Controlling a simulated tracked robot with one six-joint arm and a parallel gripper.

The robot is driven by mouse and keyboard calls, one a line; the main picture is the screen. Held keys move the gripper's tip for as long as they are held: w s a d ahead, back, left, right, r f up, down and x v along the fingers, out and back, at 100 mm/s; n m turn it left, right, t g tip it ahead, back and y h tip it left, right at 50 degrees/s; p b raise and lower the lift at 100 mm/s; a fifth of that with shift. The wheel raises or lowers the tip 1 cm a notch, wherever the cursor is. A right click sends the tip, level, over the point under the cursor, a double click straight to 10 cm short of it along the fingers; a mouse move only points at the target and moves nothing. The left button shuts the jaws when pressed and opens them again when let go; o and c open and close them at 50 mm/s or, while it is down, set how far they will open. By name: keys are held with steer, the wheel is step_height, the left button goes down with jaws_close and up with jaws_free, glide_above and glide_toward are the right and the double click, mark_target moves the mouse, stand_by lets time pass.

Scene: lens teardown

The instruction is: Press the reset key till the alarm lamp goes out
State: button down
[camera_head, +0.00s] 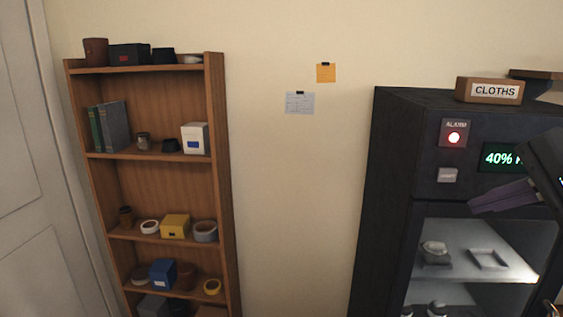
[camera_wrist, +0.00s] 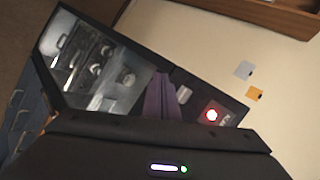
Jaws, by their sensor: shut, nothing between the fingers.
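The alarm lamp (camera_head: 454,138) glows red on the upper front of a dark cabinet, under an "ALARM" label. It also shows lit in the wrist view (camera_wrist: 211,115). The reset key (camera_head: 447,175) is a small pale key below the lamp, its lettering too small to read clearly; it shows as a grey patch in the wrist view (camera_wrist: 184,93). My gripper (camera_head: 474,206) has purple fingers, shut and empty, to the right of the key and a little lower in the head view. Its fingers also show in the wrist view (camera_wrist: 161,82). I see no contact with the key.
The dark cabinet (camera_head: 390,150) has a green "40%" display (camera_head: 497,158) and a lit glass-fronted compartment with shelves below. A box labelled "CLOTHS" (camera_head: 490,90) stands on top.

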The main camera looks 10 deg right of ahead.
mark_target(447, 175)
steer(key=shift+w, duration=0.1)
steer(key=w, duration=0.2)
steer(key=w+d, duration=0.1)
steer(key=w, duration=0.2)
steer(key=w+d, duration=0.1)
steer(key=w, duration=0.2)
steer(key=shift+w+d, duration=0.15)
steer(key=shift+d, duration=0.05)
stand_by(2.1)
steer(key=shift+w+d, duration=0.15)
steer(key=shift+w, duration=0.3)
steer(key=shift+w+d, duration=0.15)
steer(key=shift+w, duration=0.25)
stand_by(0.9)
steer(key=shift+s+a, duration=0.3)
steer(key=shift+s, duration=0.55)
steer(key=shift+s, duration=0.1)
